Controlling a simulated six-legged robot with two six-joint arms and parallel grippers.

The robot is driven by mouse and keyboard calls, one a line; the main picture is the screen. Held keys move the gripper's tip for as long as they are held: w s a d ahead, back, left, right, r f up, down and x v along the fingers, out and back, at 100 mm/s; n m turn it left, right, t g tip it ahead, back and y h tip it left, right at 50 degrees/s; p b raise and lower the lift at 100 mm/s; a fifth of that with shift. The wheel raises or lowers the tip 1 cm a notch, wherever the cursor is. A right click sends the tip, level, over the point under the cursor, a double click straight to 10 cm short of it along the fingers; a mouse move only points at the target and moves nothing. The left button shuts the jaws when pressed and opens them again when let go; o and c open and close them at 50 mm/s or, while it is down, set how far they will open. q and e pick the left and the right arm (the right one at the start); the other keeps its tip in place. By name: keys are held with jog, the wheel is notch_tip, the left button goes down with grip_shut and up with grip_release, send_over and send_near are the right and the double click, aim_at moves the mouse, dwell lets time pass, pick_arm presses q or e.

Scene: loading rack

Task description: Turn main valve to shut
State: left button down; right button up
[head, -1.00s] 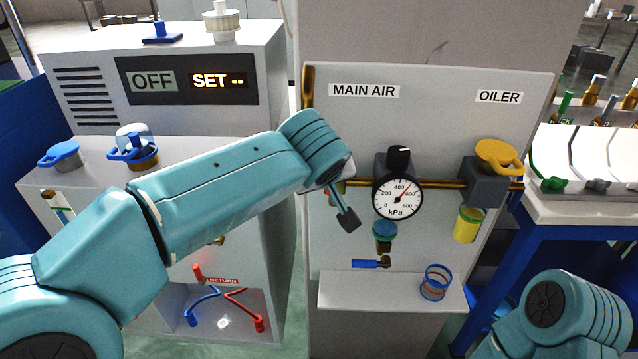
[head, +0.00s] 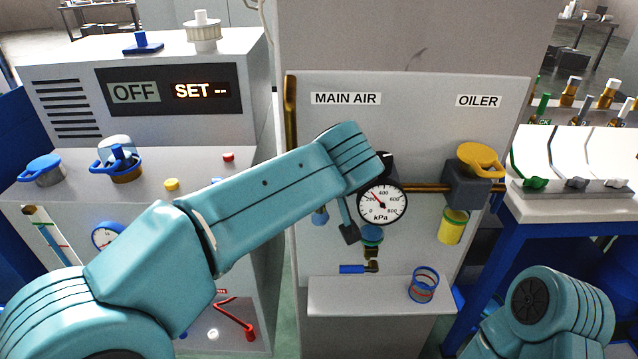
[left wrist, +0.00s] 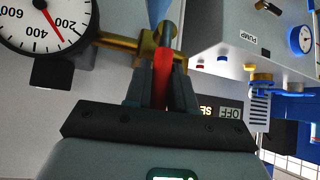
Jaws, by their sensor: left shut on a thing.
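The main valve is mostly hidden behind my left forearm in the head view, under the MAIN AIR label (head: 346,98). In the left wrist view, a brass valve body (left wrist: 145,47) sits on a brass pipe beside the gauge, with a red lever handle (left wrist: 162,78). My left gripper (left wrist: 163,90) is shut on the red handle, one finger on each side of it. In the head view one dark finger of it shows left of the gauge. The gauge (head: 382,204) reads in kPa, and its needle points to the upper left, between 200 and 400. My right gripper is out of view.
A yellow oiler knob (head: 481,160) and yellow cup (head: 453,227) are at the panel's right. A shelf (head: 345,300) below holds a blue-and-red ring (head: 423,285). A grey machine (head: 150,125) reading OFF and SET stands left.

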pick_arm(q)
jog(key=c, duration=1.1)
grip_release()
jog(key=shift+s+f, duration=0.1)
jog(key=shift+f, duration=0.05)
jog(key=shift+o, duration=0.2)
jog(key=v, duration=1.6)
jog(key=shift+s, duration=0.1)
